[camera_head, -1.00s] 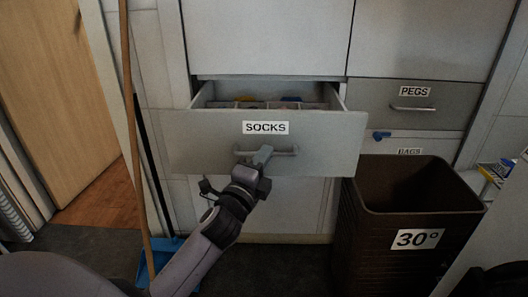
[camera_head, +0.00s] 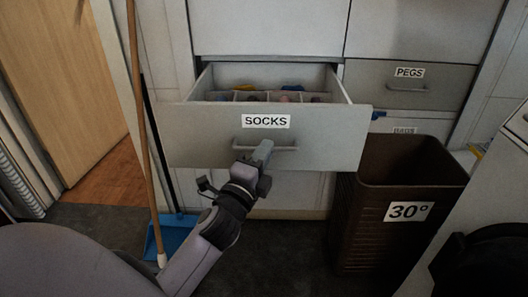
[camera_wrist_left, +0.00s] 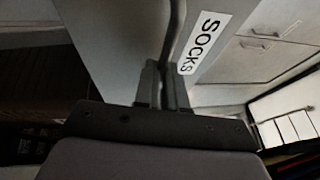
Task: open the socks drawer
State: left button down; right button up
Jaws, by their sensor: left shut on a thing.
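The socks drawer (camera_head: 310,157) is pulled well out of the cabinet, its grey front labelled "SOCKS". Its inside shows dividers with several coloured items in the compartments. My left gripper (camera_head: 261,152) is shut on the bar handle (camera_head: 284,148) at the middle of the drawer front. In the left wrist view, the gripper fingers (camera_wrist_left: 165,88) are close together at the handle, beside the "SOCKS" label on the drawer front (camera_wrist_left: 222,28). My right gripper is not in view.
A brown bin (camera_head: 395,225) marked "30°" stands right of the drawer, close to its front's right end. The shut pegs drawer (camera_head: 440,87) is behind it. A wooden broom stick (camera_head: 143,140) and blue dustpan (camera_head: 172,238) stand at left. A wooden door (camera_head: 75,85) is further left.

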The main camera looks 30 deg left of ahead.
pick_arm(q)
jog(key=c, duration=1.2)
grip_release()
jog(key=shift+v, duration=3.6)
